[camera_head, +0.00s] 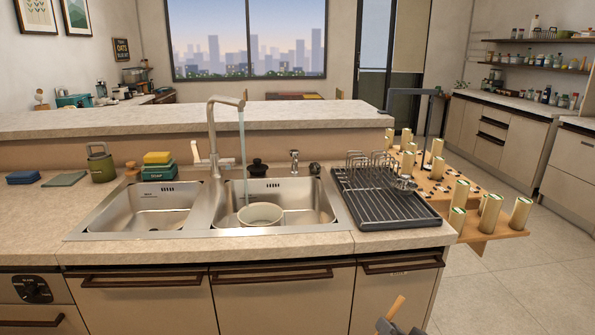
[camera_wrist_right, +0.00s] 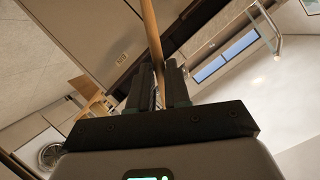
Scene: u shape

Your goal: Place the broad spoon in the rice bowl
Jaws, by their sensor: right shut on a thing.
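My right gripper (camera_head: 386,326) is at the bottom edge of the head view, low in front of the counter cabinets. It is shut on a thin light-wood handle (camera_head: 396,307), which sticks up and tilts right. In the right wrist view the fingers (camera_wrist_right: 160,88) hold the same wooden handle (camera_wrist_right: 151,32). I take it for the broad spoon; its broad end is not visible. A pale round bowl (camera_head: 261,214), the only bowl I can make out as the rice bowl, sits in the right sink basin under running water, well left of and beyond the gripper. My left gripper is not in view.
The faucet (camera_head: 212,135) rises behind the double sink (camera_head: 150,222). A dark drying rack (camera_head: 390,208) with a metal item stands right of it. A wooden side shelf (camera_head: 490,236) holds several pale cylinders. A sponge (camera_head: 158,158) and green canister (camera_head: 101,166) stand at left.

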